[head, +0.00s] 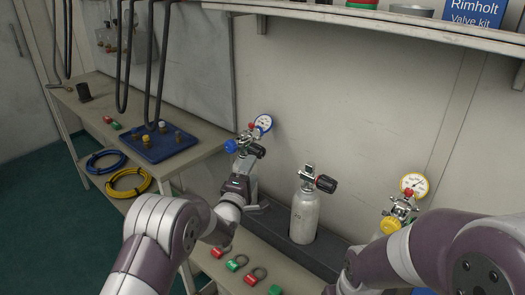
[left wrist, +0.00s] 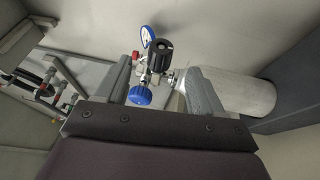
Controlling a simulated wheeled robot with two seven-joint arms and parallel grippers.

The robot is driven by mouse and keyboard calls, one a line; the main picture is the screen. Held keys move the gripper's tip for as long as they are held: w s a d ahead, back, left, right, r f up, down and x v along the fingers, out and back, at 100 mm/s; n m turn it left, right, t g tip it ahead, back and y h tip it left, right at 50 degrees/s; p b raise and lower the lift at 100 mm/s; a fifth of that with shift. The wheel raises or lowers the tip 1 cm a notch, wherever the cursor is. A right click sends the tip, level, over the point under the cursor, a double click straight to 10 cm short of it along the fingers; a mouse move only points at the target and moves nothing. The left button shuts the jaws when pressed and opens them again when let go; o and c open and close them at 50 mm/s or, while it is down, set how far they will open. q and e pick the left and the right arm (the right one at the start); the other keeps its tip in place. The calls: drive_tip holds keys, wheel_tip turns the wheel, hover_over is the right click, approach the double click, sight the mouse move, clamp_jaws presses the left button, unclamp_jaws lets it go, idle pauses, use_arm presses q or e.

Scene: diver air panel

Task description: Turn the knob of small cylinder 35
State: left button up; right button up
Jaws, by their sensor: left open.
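A grey-white cylinder (left wrist: 240,92) lies between and beyond my left gripper's fingers in the left wrist view. Its valve carries a blue knob (left wrist: 140,96), a black ribbed knob (left wrist: 160,48) and a round gauge (left wrist: 147,36). In the head view the same blue knob (head: 231,146) and a white-faced gauge (head: 263,123) show above my left gripper (head: 246,172), which hides most of that cylinder. My left gripper is open, its fingers (left wrist: 160,85) on either side of the valve; contact is unclear. No number 35 is readable. My right gripper is out of view.
A second cylinder (head: 305,214) with a black knob (head: 326,184) stands in a dark rack (head: 266,220). At right is a yellow knob (head: 390,225) with a gauge (head: 414,185). A shelf (head: 400,28) overhangs. A blue board (head: 157,144) lies left.

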sight(260, 154)
use_arm(q)
drive_tip(key=x, duration=0.9)
drive_tip(key=shift+w+d+f, duration=0.1)
drive_tip(key=shift+w+f, duration=0.05)
drive_tip(key=shift+w, duration=0.1)
drive_tip(key=c, duration=1)
drive_tip(key=shift+r+g+p, duration=0.2)
drive_tip(key=shift+g+p, duration=0.1)
drive_tip(key=shift+p, duration=0.45)
drive_tip(key=m+g+y+p, duration=0.1)
drive_tip(key=g+p, duration=0.1)
drive_tip(key=p, duration=0.2)
drive_tip(key=m+g+y+p, duration=0.1)
drive_tip(key=g+p, duration=0.1)
drive_tip(key=p, duration=0.2)
drive_tip(key=shift+s+r+p, duration=0.1)
drive_tip(key=shift+r+p, duration=0.05)
drive_tip(key=shift+p, duration=0.15)
drive_tip(key=shift+f+g+y+p, duration=0.35)
drive_tip(key=shift+g+y+p, duration=0.2)
drive_tip(key=shift+p, duration=0.4)
